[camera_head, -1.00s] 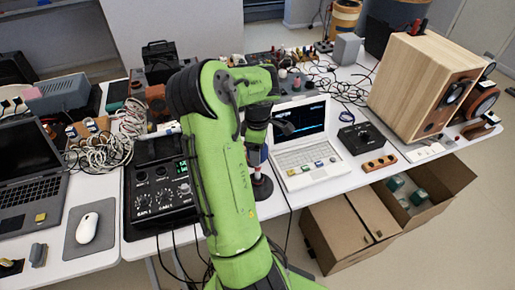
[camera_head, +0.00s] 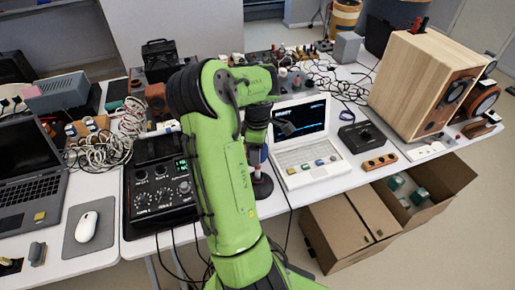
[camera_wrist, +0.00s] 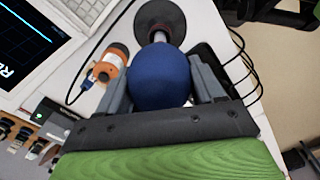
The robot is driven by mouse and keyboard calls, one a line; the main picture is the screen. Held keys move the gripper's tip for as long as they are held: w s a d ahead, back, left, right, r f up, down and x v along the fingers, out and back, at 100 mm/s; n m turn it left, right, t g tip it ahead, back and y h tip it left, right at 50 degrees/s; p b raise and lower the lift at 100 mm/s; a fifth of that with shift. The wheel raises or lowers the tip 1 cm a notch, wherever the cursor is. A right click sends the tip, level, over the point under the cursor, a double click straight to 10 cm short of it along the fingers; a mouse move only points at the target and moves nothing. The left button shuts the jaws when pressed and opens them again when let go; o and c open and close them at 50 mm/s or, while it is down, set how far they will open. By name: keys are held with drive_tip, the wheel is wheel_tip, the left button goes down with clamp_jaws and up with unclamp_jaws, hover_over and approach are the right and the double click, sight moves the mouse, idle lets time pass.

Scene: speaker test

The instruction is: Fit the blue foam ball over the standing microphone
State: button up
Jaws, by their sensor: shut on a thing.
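The blue foam ball (camera_wrist: 160,78) is between the two fingers of my gripper (camera_wrist: 158,70) in the wrist view, and the gripper is shut on it. The microphone's stand has a round dark base (camera_wrist: 170,14) with a short stem just beyond the ball. The ball lines up with the stem and hides the microphone's head, so I cannot tell whether it is around the head or in front of it. In the head view a little of the ball (camera_head: 264,153) shows beside my arm, above the stand's base (camera_head: 263,189).
A white laptop (camera_head: 312,157) stands right of the stand, and a black mixer (camera_head: 160,198) stands left. An orange device (camera_wrist: 113,61) with a cable is close to the ball.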

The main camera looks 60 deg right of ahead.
drive_tip(key=shift+f, duration=0.2)
drive_tip(key=o, duration=1.1)
drive_tip(key=shift+r, duration=0.15)
wheel_tip(320, 180, up, 16)
drive_tip(key=p, duration=0.4)
drive_tip(key=shift+f, duration=0.25)
